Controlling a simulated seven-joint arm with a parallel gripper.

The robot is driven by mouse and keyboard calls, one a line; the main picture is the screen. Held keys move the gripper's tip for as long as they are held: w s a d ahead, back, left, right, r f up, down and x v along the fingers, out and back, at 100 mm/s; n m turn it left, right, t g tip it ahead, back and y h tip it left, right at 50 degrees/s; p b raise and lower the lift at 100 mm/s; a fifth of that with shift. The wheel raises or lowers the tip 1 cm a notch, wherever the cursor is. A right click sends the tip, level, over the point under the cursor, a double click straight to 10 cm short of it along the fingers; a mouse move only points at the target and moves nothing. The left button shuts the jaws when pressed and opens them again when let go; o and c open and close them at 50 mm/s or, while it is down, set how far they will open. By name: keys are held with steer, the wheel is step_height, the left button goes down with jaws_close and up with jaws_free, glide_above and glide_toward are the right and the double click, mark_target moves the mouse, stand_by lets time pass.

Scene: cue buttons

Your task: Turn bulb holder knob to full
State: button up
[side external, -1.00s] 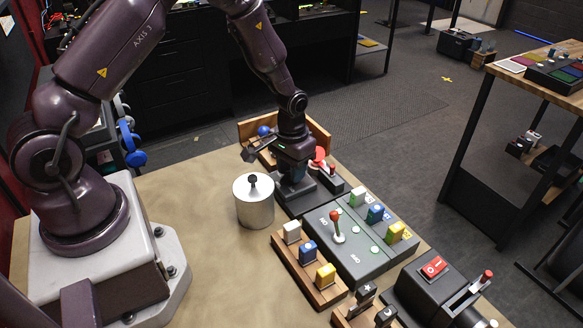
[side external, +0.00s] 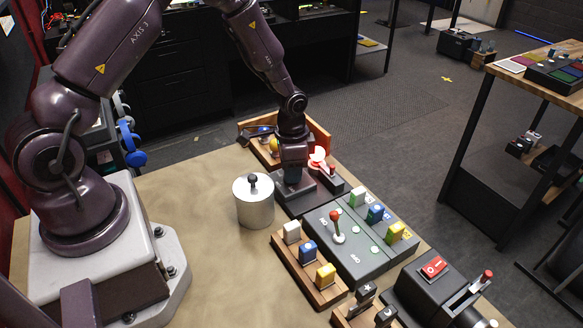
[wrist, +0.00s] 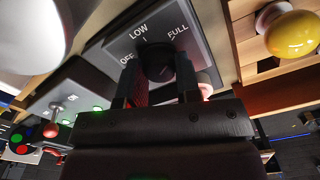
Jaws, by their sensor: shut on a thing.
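The bulb holder is a dark grey box (side external: 283,207) on the table, with a dial marked OFF, LOW and FULL on its panel (wrist: 120,38) in the wrist view. Its round black knob (wrist: 158,58) sits between my fingers. My gripper (wrist: 160,82) points down at the box and is shut on the knob. The knob's pointer is hard to make out. A bulb (side external: 317,155) beside the gripper glows bright red-white; a pinkish glow (wrist: 205,85) shows past the right finger in the wrist view.
A silver canister (side external: 254,208) stands close left of the box. A wooden tray (side external: 318,135) with blue and yellow bulbs is behind. A grey console (side external: 322,243) with a red-topped lever, a wooden block rack and a red-switch box stand in front.

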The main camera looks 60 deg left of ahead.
steer(key=shift+r, duration=0.1)
stand_by(0.3)
steer(key=o, duration=0.9)
steer(key=shift+o, duration=0.2)
step_height(320, 180, up, 13)
steer(key=s+d+r+n+t, duration=0.2)
steer(key=s+d+r, duration=0.1)
steer(key=s+r, duration=0.5)
steer(key=s+d+r+n+t, duration=0.2)
steer(key=s+d+r+t, duration=0.1)
steer(key=s+r, duration=0.6)
steer(key=shift+s+r+t, duration=0.3)
steer(key=shift+s, duration=0.9)
